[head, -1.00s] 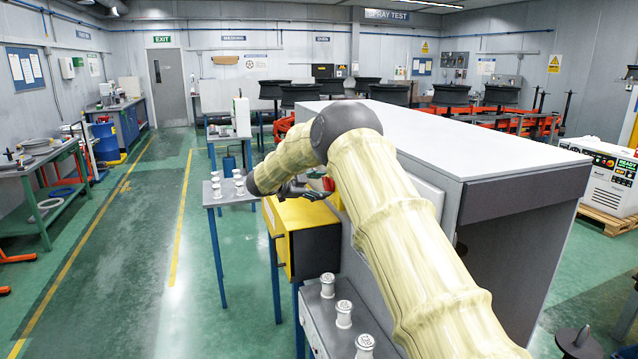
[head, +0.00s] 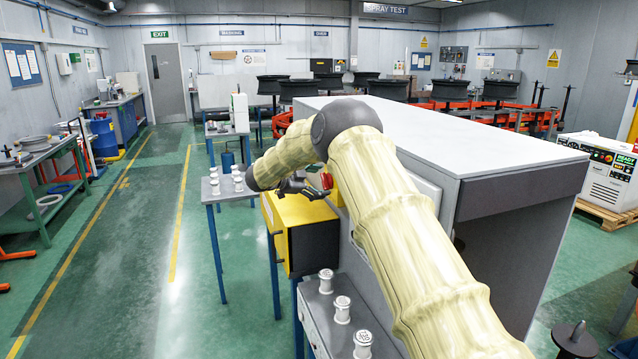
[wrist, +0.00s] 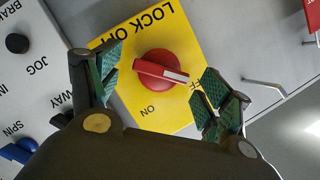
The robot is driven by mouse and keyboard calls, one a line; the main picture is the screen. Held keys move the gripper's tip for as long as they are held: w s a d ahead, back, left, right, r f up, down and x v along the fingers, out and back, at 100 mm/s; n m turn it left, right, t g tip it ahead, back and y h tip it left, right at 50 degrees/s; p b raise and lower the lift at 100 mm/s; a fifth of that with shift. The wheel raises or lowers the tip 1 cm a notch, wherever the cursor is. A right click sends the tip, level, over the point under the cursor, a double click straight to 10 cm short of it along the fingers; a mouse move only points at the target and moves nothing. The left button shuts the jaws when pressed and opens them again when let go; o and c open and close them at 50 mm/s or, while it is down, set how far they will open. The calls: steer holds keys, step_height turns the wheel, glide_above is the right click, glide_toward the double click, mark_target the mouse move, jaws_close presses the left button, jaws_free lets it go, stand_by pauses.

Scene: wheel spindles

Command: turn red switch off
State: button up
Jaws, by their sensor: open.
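The red switch (wrist: 160,75) is a round rotary knob with a raised grip bar, on a yellow plate (wrist: 188,42) in the wrist view. The plate reads LOCK OFF, with ON and OFF marks around the knob. The bar's white-marked end points toward the OFF lettering, right in the picture. My gripper (wrist: 160,88) is open, one finger on each side of the knob, with gaps between the fingers and the knob. In the head view my gripper (head: 308,188) is small beside the red switch (head: 327,180), and part of the switch is hidden.
A grey panel carries a black JOG knob (wrist: 17,43) and blue levers (wrist: 18,150) left of the plate. A bent metal handle (wrist: 264,84) and a red item (wrist: 313,15) are at right. A yellow box (head: 290,215) stands below my arm.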

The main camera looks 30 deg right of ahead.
steer(key=shift+w+a+r, duration=0.1)
steer(key=shift+a, duration=0.1)
steer(key=v, duration=1.1)
steer(key=shift+a, duration=0.35)
